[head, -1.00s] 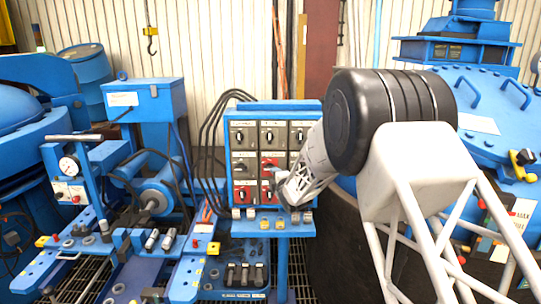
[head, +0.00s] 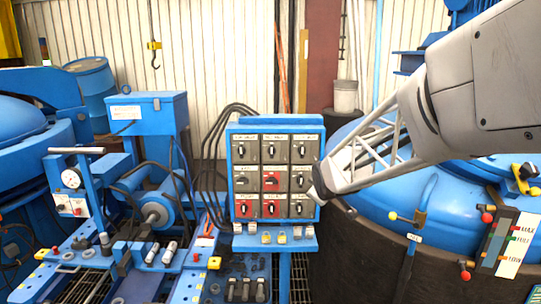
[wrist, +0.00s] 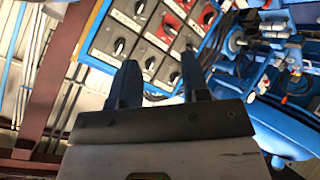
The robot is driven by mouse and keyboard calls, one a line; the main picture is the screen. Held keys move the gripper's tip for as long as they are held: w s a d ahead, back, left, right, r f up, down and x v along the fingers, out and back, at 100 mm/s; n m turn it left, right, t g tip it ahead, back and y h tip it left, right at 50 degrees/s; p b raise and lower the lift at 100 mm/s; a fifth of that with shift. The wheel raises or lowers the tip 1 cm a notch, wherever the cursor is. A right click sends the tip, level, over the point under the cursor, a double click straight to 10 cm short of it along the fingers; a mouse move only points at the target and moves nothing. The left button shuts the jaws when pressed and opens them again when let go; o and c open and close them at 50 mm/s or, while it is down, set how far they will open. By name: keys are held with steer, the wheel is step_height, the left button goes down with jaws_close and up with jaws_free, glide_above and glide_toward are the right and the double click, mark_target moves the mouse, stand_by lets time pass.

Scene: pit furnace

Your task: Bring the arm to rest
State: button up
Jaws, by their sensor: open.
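My arm reaches in from the right in the head view, and its end is beside the right edge of the blue switch panel (head: 276,128). My gripper's fingers are small and hard to make out there. In the wrist view my gripper (wrist: 160,80) is open, its two dark fingers apart with nothing between them. The panel also shows in the wrist view (wrist: 95,55), beyond the fingertips and tilted. It carries rows of grey and red rotary switches. I cannot tell whether a fingertip touches the panel.
A shelf with padlocks (head: 282,238) juts out below the panel. Black cables (head: 207,150) hang on its left. The blue furnace lid (head: 380,185) lies under my arm. A blue bench with a gauge (head: 72,178) stands left. A hook (head: 154,50) hangs at the back.

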steer(key=s+d+f+m+g, duration=0.1)
steer(key=s+m+g, duration=0.3)
steer(key=s, duration=1.6)
steer(key=s+d+m+g, duration=0.3)
steer(key=s+m, duration=0.3)
steer(key=s, duration=1.5)
steer(key=shift+s+f+g, duration=0.15)
steer(key=shift+f+g, duration=0.2)
steer(key=shift+g, duration=0.15)
steer(key=shift+h, duration=0.3)
